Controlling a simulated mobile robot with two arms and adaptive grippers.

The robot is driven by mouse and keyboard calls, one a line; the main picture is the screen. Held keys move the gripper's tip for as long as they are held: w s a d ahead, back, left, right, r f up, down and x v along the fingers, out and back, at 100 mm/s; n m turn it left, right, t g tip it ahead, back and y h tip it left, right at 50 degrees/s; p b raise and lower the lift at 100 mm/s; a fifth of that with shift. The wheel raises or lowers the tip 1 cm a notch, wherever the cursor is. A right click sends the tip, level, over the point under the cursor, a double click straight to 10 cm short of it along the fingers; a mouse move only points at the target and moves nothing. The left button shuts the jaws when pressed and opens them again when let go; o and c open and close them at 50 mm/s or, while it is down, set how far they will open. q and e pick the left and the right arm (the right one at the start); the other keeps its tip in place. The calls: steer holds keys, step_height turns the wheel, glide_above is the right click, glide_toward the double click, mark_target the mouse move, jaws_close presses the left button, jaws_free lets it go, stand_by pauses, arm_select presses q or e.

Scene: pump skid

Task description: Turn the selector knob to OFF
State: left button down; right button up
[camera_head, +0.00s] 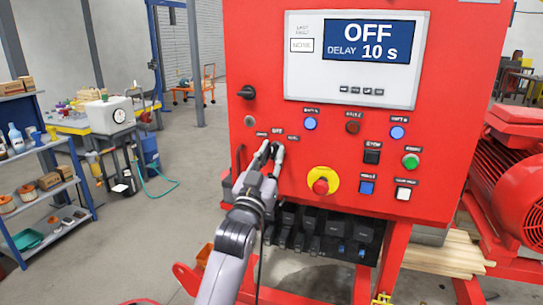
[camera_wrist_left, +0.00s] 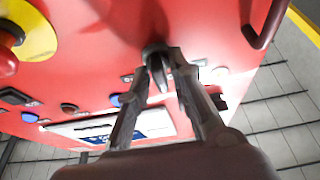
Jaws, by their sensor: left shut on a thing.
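The selector knob (camera_wrist_left: 156,60) is a small black knob on the red panel (camera_head: 240,60). In the left wrist view it sits between the two fingers of my left gripper (camera_wrist_left: 160,65), which is shut on it. In the head view my left gripper (camera_head: 269,150) reaches the panel at the selector's small labels, and its fingers mostly hide the knob. The display (camera_head: 370,42) at the top of the panel reads OFF and DELAY 10 s. My right gripper is not in view.
A red emergency button on a yellow ring (camera_head: 321,187) is right of my left gripper. Several coloured buttons, including a green one (camera_head: 411,161), are farther right. A red motor (camera_head: 510,185) stands at right. Open floor lies left.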

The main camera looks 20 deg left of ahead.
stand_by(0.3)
arm_select(q)
steer(key=c, duration=1.7)
jaws_free()
steer(key=v, duration=1.2)
steer(key=shift+f, duration=0.1)
